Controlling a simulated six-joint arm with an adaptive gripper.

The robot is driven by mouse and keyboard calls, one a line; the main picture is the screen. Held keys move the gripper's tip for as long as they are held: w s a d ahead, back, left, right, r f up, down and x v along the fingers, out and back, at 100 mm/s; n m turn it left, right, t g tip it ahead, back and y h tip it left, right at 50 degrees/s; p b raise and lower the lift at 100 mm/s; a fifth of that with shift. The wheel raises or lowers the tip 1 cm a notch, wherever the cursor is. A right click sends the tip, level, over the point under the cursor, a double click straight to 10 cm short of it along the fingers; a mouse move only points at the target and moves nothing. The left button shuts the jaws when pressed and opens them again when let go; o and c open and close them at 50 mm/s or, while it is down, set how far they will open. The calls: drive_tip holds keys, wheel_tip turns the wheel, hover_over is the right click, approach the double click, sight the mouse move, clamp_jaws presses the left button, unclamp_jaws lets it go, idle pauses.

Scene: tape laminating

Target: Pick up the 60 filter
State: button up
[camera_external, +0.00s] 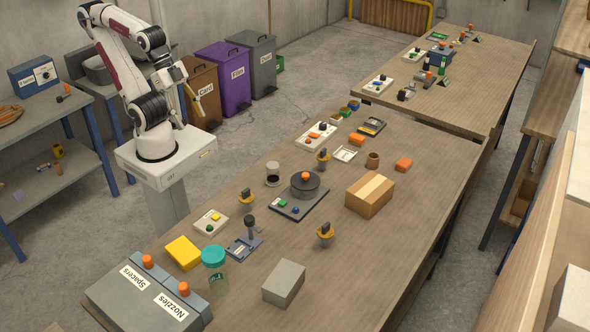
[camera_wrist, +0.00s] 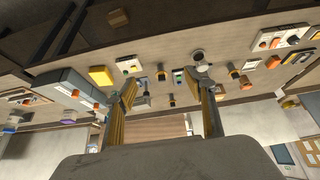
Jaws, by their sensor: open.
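My gripper (camera_external: 201,94) is raised beside my base at the left of the long table, open and empty, apart from everything on the table. In the wrist view its yellow fingers (camera_wrist: 167,86) stand wide apart with the table beyond them. No "60" label is readable, so I cannot tell which thing is the 60 filter. Three small orange-yellow pieces with dark upright tops stand on the table: one at the back (camera_external: 323,157), one at the left (camera_external: 246,198) and one nearer the front (camera_external: 325,232).
The long table (camera_external: 400,215) also holds a round dark device (camera_external: 305,186), a cardboard box (camera_external: 370,195), a grey block (camera_external: 284,283), a teal-lidded jar (camera_external: 213,258), a yellow block (camera_external: 183,253) and the Spacers and Nozzles bins (camera_external: 150,290). Bare tabletop lies right of the grey block.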

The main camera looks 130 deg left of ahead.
drive_tip(key=w+a+f+n+t+y, duration=0.1)
drive_tip(key=w+a+f+n+t, duration=0.15)
drive_tip(key=w, duration=0.95)
drive_tip(key=w+a+f+n+t+y, duration=0.1)
drive_tip(key=w+a+f+n+t, duration=0.2)
drive_tip(key=w, duration=0.9)
drive_tip(key=n+g+y, duration=0.2)
drive_tip(key=n+y, duration=0.2)
drive_tip(key=y, duration=0.4)
approach(320, 157)
drive_tip(key=x, duration=0.3)
drive_tip(key=shift+f, duration=0.3)
drive_tip(key=shift+s+a+f, duration=0.2)
drive_tip(key=shift+s+a, duration=0.05)
drive_tip(key=shift+a, duration=0.3)
drive_tip(key=shift+x, duration=1.3)
drive_tip(key=shift+w, duration=0.1)
drive_tip(key=shift+x, duration=2.5)
